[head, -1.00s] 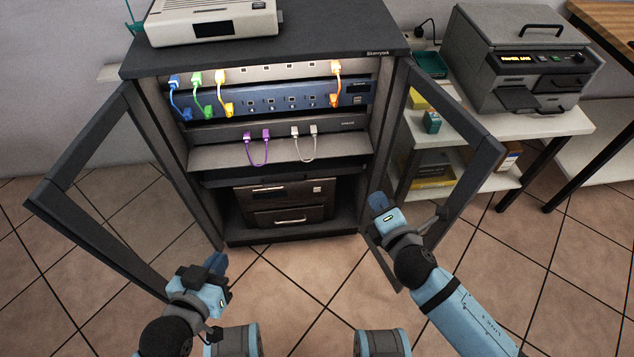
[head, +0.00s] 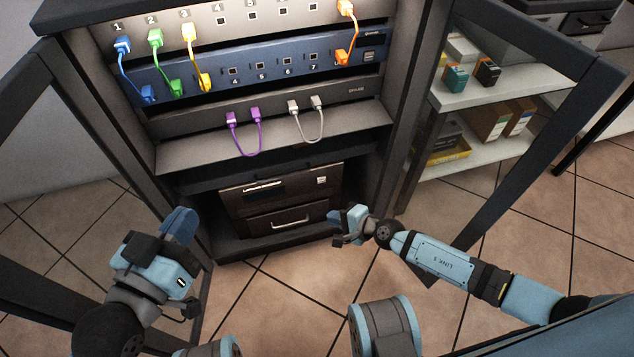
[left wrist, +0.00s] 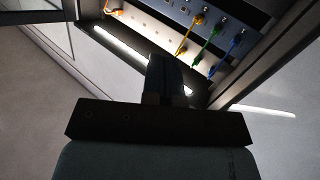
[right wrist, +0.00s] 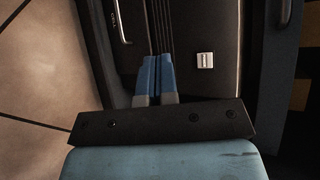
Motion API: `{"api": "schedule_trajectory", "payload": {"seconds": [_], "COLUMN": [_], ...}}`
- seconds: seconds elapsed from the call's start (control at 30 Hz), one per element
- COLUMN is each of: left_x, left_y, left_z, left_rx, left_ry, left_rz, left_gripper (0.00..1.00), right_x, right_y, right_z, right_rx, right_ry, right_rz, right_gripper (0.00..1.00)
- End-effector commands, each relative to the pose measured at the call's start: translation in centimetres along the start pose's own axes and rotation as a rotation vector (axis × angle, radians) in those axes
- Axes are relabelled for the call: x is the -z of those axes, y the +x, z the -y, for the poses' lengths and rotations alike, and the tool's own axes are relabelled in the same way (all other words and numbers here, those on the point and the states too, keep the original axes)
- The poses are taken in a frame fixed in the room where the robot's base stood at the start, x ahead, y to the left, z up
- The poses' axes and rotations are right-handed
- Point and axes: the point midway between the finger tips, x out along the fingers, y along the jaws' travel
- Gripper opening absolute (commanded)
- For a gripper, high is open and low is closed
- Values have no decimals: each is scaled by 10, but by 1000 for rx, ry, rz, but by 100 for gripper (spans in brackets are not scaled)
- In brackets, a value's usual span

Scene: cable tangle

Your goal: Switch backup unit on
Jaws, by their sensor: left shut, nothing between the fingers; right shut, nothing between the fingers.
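The backup unit (head: 281,197) looks to be the dark brown box at the bottom of the open cabinet. It has a small pale switch (head: 321,180) at its upper right and handles on its front. In the right wrist view the switch (right wrist: 205,60) lies to the right of the fingertips; its on or off position cannot be told. My right gripper (head: 336,217) is shut and empty, low in front of the unit's right side; contact cannot be told. My left gripper (head: 180,226) is shut and empty, at the cabinet's left front.
Above the unit is a shelf (head: 180,155) with purple (head: 245,150) and grey (head: 310,138) cable loops. Blue, green, yellow and orange cables plug into panels higher up. Framed doors stand open on both sides. A white side shelf (head: 470,97) with small boxes is at right.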

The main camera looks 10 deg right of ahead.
Motion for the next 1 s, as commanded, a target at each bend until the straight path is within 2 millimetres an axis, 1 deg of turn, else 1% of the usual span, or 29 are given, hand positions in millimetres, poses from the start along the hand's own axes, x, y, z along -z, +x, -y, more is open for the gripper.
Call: {"api": "schedule_trajectory", "payload": {"seconds": [0.23,0.37,0.8,1.0], "left_x": [0,0,-1,2], "left_y": [0,0,4,6], "left_z": [0,1,8,12], "left_rx": [1,1,7,6], "left_ry": [1,10,88,141], "left_rz": [0,-4,-51,-74], "left_gripper": [0,0,0,0], "right_x": [0,4,34,42], "right_y": [0,5,46,58], "right_z": [2,5,34,43], "right_rx": [3,3,5,4], "right_ry": [4,5,5,6], "right_rz": [0,0,-1,0], "right_gripper": [0,0,0,0]}}
